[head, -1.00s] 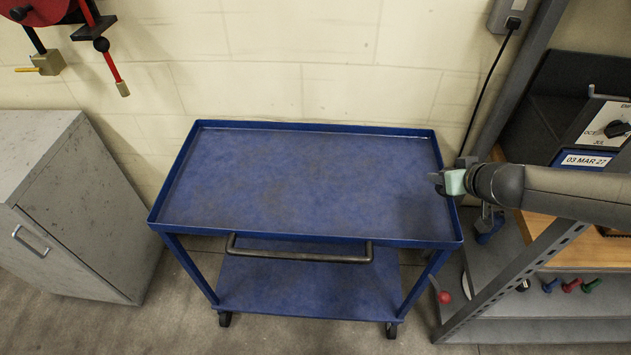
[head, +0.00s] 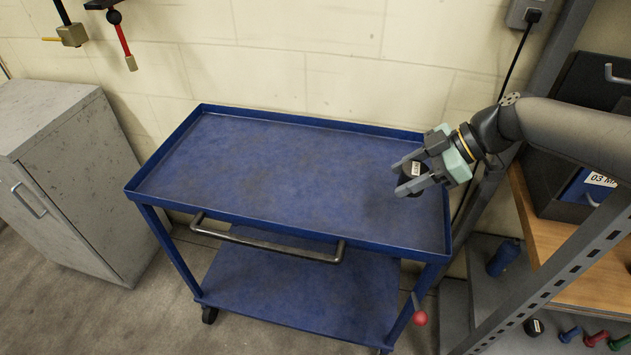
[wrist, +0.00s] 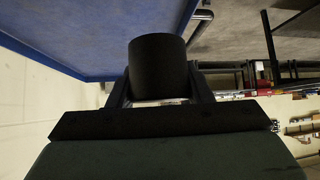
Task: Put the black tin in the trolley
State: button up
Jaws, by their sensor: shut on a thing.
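The black tin (head: 412,181) is a small dark cylinder with a white label. My gripper (head: 411,179) is shut on it, with one finger on each side. In the head view the tin appears over the right end of the trolley's top tray; I cannot tell its exact height. The wrist view shows the tin (wrist: 157,66) between the two fingers, with the blue tray beyond it. The blue trolley (head: 270,185) has a bare, rimmed top tray, a lower shelf and a dark front handle.
A grey cabinet (head: 65,180) stands to the left of the trolley. A workbench with a grey slotted frame (head: 560,285) and a wooden top (head: 575,260) stands close on the right. A pale block wall is behind. The top tray is clear.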

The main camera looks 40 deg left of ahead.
jog(key=shift+s+a, duration=0.15)
jog(key=shift+a, duration=0.25)
jog(key=a+f, duration=0.2)
jog(key=a, duration=0.2)
jog(key=a+f, duration=0.3)
jog(key=a, duration=0.1)
jog(key=a+f+p, duration=0.1)
jog(key=a+f, duration=0.2)
jog(key=a, duration=0.1)
jog(key=shift+a+f, duration=0.4)
jog(key=shift+f, duration=0.1)
jog(key=shift+a+f, duration=0.15)
jog(key=shift+f, duration=0.8)
jog(key=shift+a+f, duration=0.1)
jog(key=shift+f, duration=0.8)
jog(key=shift+f, duration=0.1)
jog(key=o, duration=1.1)
